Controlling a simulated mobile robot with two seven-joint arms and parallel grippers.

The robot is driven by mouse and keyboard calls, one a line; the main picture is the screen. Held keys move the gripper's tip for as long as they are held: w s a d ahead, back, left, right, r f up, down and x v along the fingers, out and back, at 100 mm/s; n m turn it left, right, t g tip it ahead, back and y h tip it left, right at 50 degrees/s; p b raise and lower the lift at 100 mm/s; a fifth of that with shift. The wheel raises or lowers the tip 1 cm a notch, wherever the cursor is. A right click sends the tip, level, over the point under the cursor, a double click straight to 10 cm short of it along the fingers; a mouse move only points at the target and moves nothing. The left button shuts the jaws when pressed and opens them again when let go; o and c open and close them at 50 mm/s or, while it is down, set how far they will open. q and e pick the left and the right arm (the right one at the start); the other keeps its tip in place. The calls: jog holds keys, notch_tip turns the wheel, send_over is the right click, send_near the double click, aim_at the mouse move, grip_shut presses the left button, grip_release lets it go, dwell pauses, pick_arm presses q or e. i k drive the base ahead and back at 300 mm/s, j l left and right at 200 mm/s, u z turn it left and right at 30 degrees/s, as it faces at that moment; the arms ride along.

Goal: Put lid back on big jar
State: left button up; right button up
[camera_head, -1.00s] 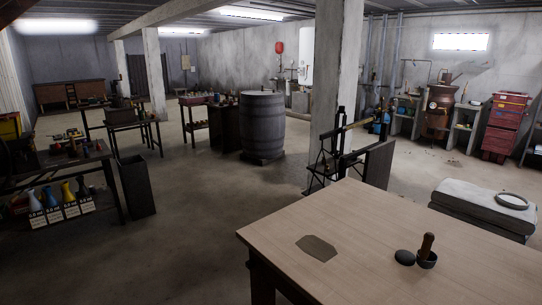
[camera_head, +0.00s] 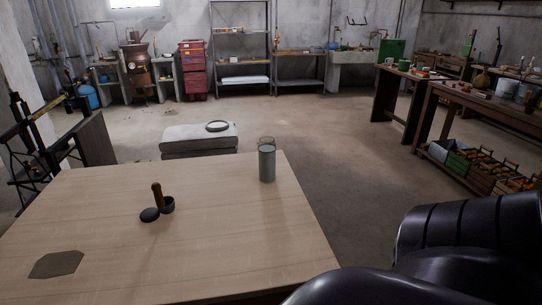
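A tall cylindrical jar (camera_head: 267,162) stands upright near the right edge of the wooden table (camera_head: 240,245). It looks grey-green, with a clear glassy upper part, and I cannot tell whether its top is open. A small dark flat round piece (camera_head: 149,215) lies on the table beside a dark bowl (camera_head: 168,205) with a brown pestle in it; I cannot tell if it is a lid. A pale-rimmed round disc (camera_head: 217,126) lies on a grey padded block behind the table; it may be a lid. Neither of my grippers is in view.
A flat brown-grey piece (camera_head: 56,264) lies at the table's near left. The grey padded block (camera_head: 200,140) stands low behind the table. A workbench with crates (camera_head: 480,170) below runs along the right. Open floor (camera_head: 350,165) lies between table and workbench.

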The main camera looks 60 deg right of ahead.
aim_at(266, 148)
jog(key=z, duration=1.75)
